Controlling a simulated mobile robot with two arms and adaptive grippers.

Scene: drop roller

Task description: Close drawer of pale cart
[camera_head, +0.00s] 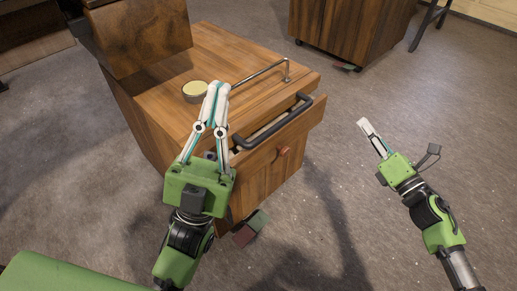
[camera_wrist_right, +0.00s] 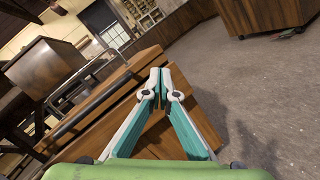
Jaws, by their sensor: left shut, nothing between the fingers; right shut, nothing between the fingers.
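The wooden cart (camera_head: 190,45) stands at the centre, and its top also shows in the right wrist view (camera_wrist_right: 85,107). Its drawer (camera_head: 312,117) sticks out a little at the front, with a narrow gap behind the drawer front. A dark curved handle (camera_head: 285,124) is on the drawer. My left gripper (camera_head: 217,88) is shut and empty, over the left part of the cart's front edge, hiding part of it; I cannot tell if it touches. My right gripper (camera_head: 363,123) is shut and empty, to the right of the drawer and apart from it. It also shows in the right wrist view (camera_wrist_right: 160,76).
A round pale-topped tin (camera_head: 195,91) and a thin metal rail (camera_head: 262,74) are on the cart top. Another wooden cabinet (camera_head: 345,30) stands behind. The floor at right is mostly clear.

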